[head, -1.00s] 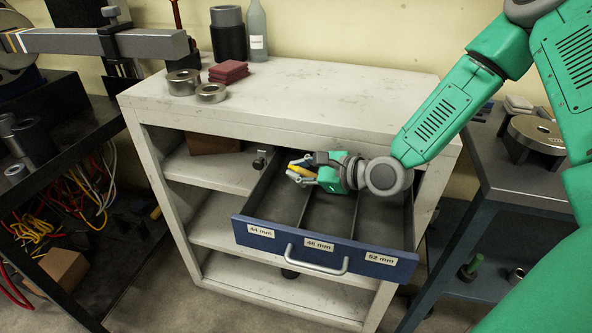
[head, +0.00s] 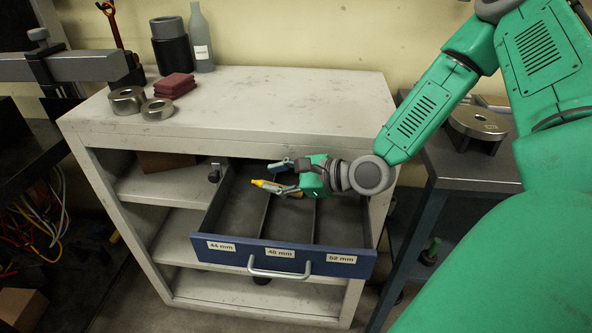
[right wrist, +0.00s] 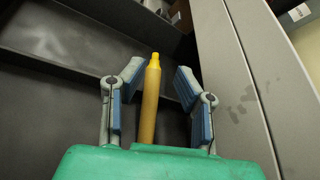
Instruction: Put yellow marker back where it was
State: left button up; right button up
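The yellow marker (head: 268,185) is at the back of the open blue-fronted drawer (head: 290,258), over the middle compartment, labelled 48 mm. My right gripper (head: 283,177) is around it with fingers spread. In the right wrist view, the marker (right wrist: 150,100) lies lengthwise between the two open fingers (right wrist: 152,95), with a gap on each side. Its near end is hidden behind the gripper's green body. I cannot tell whether it rests on the drawer floor. My left gripper is not in view.
The drawer sits in a pale cabinet (head: 230,98). Dividers split the drawer lengthwise. A dark bench (head: 470,165) stands close on the right.

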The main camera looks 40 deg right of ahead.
jog(key=p+v, duration=0.2)
jog(key=v, duration=0.3)
jog(key=shift+d+r, duration=0.15)
jog(key=shift+d, duration=0.05)
jog(key=shift+s+a+r, duration=0.1)
jog(key=shift+s+r, duration=0.05)
jog(key=shift+s, duration=0.55)
jog(key=shift+d, duration=0.3)
